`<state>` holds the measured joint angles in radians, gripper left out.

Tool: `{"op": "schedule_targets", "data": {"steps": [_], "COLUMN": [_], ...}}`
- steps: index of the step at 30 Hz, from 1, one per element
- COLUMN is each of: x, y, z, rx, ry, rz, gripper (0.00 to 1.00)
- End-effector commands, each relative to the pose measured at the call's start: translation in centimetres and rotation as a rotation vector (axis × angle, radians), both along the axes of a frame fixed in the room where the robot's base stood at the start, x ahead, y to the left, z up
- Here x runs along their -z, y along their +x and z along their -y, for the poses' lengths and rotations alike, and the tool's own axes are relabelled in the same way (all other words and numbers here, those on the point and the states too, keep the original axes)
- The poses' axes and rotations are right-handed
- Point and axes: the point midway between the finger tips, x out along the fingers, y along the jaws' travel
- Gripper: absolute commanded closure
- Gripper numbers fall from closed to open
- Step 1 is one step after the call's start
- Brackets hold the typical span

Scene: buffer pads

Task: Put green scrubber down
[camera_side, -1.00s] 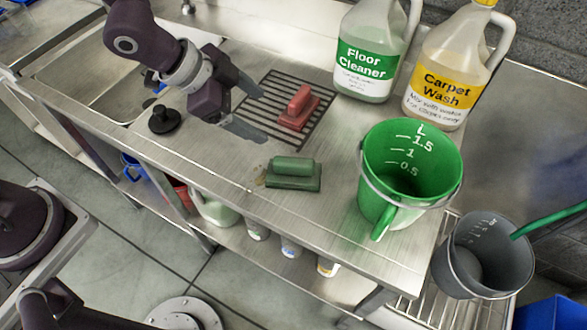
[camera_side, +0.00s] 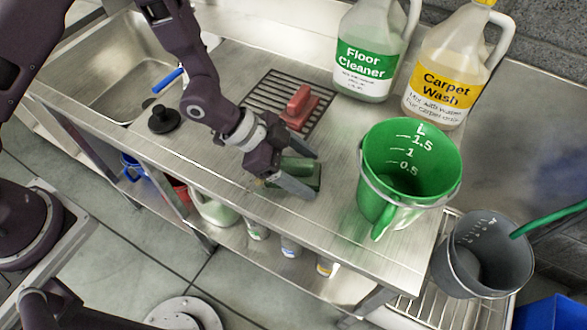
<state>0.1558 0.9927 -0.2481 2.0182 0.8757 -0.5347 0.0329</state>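The green scrubber (camera_side: 299,171) lies on the steel counter (camera_side: 330,235), near the front edge and left of the green bucket. My gripper (camera_side: 306,170) is down at the scrubber, one finger on its far side and one on its near side. The fingers look about as wide apart as before, so the gripper appears open around it. The fingers and the palm hide parts of the scrubber, and contact cannot be made out.
A red scrubber (camera_side: 299,107) sits on the dark drain grate (camera_side: 262,97) behind my gripper. A green bucket (camera_side: 408,160) stands to the right, with Floor Cleaner (camera_side: 366,60) and Carpet Wash (camera_side: 443,80) jugs behind. A black plunger-like piece (camera_side: 163,119) stands left.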

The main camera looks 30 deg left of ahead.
Motion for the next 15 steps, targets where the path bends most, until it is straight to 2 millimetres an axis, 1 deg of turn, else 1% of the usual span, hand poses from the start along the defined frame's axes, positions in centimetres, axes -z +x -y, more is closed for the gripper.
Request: {"op": "schedule_targets", "data": {"steps": [1, 3, 5, 6, 8, 9, 10, 15], "x": [-0.01, -0.01, -0.01, -0.01, -0.02, -0.04, -0.04, -0.12], "y": [-0.01, 0.0, -0.01, -0.01, -0.01, 0.0, 0.0, 0.01], "z": [-0.02, -0.03, -0.03, -0.03, -0.03, -0.02, -0.02, -0.03], "rx": [0.0, 0.0, 0.0, 0.0, 0.0, 0.0, 0.0, 0.0], "ry": [0.0, 0.0, 0.0, 0.001, 0.001, 0.0, 0.0, 0.0], "rz": [0.0, 0.0, 0.0, 0.0, 0.0, 0.0, 0.0, 0.0], "gripper": [0.4, 0.53, 0.65, 0.73, 0.85, 0.93, 0.97, 0.97]}}
